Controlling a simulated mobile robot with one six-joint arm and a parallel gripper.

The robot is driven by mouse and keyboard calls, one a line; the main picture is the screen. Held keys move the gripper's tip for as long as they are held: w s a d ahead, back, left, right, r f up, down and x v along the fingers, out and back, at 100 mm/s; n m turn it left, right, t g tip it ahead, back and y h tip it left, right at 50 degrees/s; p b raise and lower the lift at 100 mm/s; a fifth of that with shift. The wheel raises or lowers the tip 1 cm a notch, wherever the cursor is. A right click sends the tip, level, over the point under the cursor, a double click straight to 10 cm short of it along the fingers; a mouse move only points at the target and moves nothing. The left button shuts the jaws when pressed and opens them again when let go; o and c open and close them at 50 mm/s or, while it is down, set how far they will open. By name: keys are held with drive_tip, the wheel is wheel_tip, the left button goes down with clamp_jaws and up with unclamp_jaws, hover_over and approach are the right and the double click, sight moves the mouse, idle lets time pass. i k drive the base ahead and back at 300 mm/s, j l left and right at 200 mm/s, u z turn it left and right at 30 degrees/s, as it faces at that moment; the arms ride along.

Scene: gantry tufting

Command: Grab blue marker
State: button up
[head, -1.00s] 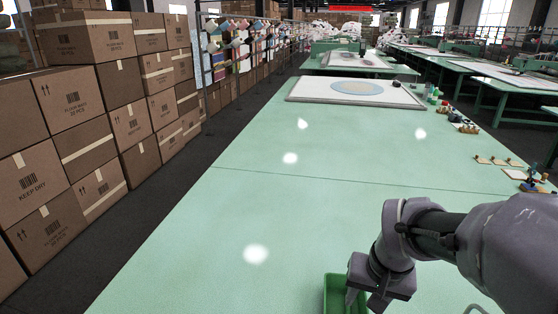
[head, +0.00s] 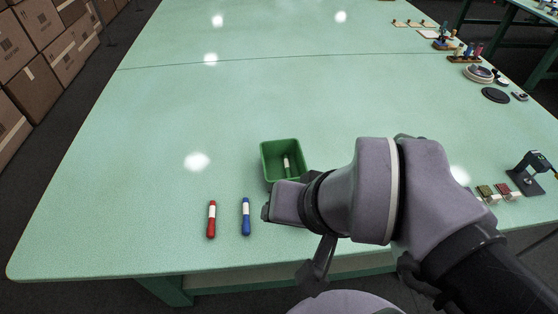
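The blue marker (head: 245,217) has a white band and lies on the green table near its front edge. A red marker (head: 211,220) with a white band lies to its left, about parallel. A green bin (head: 267,160) stands behind and to the right of the blue marker, with a marker (head: 287,167) with a white band inside. My gripper (head: 267,213) is just right of the blue marker and in front of the bin. No marker shows in it. Its fingers are mostly hidden by its own body, so its opening cannot be told.
The table (head: 150,170) is clear to the left of the markers and behind the bin. Small pads (head: 487,194) and a dark stand (head: 528,175) are at the right edge. Round items (head: 478,74) and spools sit farther back. Cardboard boxes (head: 45,57) are stacked at the far left.

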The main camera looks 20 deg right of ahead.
sight(245, 228)
drive_tip(key=i+j+u, duration=0.1)
drive_tip(key=u, duration=0.3)
drive_tip(key=i+u, duration=0.35)
drive_tip(key=k, duration=0.1)
